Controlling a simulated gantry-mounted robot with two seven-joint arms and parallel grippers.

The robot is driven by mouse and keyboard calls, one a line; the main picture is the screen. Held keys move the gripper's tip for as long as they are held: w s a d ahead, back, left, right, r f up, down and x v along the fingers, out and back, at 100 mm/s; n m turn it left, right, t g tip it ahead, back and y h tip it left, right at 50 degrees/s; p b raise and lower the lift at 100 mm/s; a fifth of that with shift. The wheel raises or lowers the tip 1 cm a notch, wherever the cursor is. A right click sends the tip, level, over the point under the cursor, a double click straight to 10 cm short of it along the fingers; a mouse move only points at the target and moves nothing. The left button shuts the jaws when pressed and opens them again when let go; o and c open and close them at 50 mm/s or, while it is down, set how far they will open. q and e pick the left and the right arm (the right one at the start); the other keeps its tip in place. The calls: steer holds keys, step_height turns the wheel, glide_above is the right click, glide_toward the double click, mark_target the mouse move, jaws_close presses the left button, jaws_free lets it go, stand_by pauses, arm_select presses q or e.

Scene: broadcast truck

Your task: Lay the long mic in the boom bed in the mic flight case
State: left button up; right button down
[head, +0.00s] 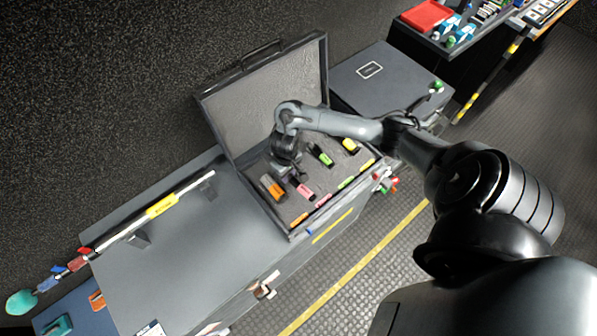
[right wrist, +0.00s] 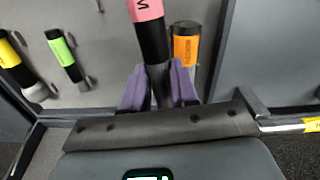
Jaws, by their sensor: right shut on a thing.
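The mic flight case (head: 322,75) stands open on the grey cabinet, its lid raised at the back. My right gripper (head: 287,165) is inside the case, shut on a black mic with a pink band (head: 303,189). In the right wrist view the mic's grey tail is between the purple fingers (right wrist: 160,88) and its pink end points away. I cannot tell whether it touches the foam. An orange-banded mic (head: 272,188), a green-banded mic (head: 320,155) and a yellow-banded mic (head: 350,145) lie in the case. No bed label is readable. My left gripper is not in view.
A rod with a yellow label (head: 162,205) rests on brackets on the cabinet (head: 190,255) at left. Coloured tabs line the case's front edge. A grey box (head: 385,80) stands right of the case. The cabinet top in front of the rod is mostly clear.

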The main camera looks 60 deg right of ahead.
steer(key=s+d+m, duration=0.1)
steer(key=s+d, duration=0.8)
steer(key=d, duration=0.4)
steer(key=w+a+f+b, duration=0.1)
steer(key=w+f, duration=0.1)
steer(key=w, duration=0.1)
steer(key=w+a+f, duration=0.2)
steer(key=w, duration=0.1)
steer(key=w+a+f+b, duration=0.1)
steer(key=w+f, duration=0.1)
steer(key=w, duration=0.1)
steer(key=shift+w+a+f+b, duration=0.2)
steer(key=shift+a+f+b, duration=0.1)
steer(key=shift+a, duration=0.1)
steer(key=shift+f+b, duration=0.85)
steer(key=shift+f, duration=1.1)
steer(key=c, duration=0.9)
jaws_free()
steer(key=shift+f, duration=0.1)
steer(key=shift+o, duration=0.2)
